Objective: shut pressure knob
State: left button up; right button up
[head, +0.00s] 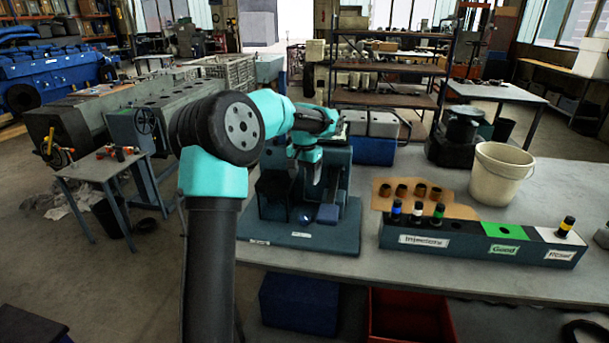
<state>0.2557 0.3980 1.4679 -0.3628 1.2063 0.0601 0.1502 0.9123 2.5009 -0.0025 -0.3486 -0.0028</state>
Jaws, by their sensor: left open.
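A dark blue-grey test stand (335,215) stands on a flat base plate (290,236) at the left end of the workbench. A small dark blue round part (304,217), which looks like a knob, sits low on its front; I cannot tell for sure that it is the pressure knob, or how far it is turned. My left arm reaches over the base plate. My left gripper (314,178) points down in front of the stand, above the round part and apart from it. It is open and seems empty; its fingertips are small and dark here. My right gripper is out of view.
A labelled rack (480,242) with injectors, a green "Good" section and a white section lies to the right on the bench (350,262). Behind it are a brown tray (425,198) with several rings and a white bucket (501,172). A blue box (373,150) stands behind the test stand.

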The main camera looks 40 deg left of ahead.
aim_at(304, 216)
pick_arm(q)
jog(key=n, duration=0.4)
jog(key=shift+n, duration=0.3)
jog(key=shift+f, duration=0.1)
notch_tip(304, 216, down, 17)
jog(key=shift+f, duration=0.15)
dwell(0.7)
jog(key=shift+c, duration=0.2)
jog(key=c, duration=0.9)
jog(key=shift+o, duration=0.2)
jog(key=shift+m, duration=1.5)
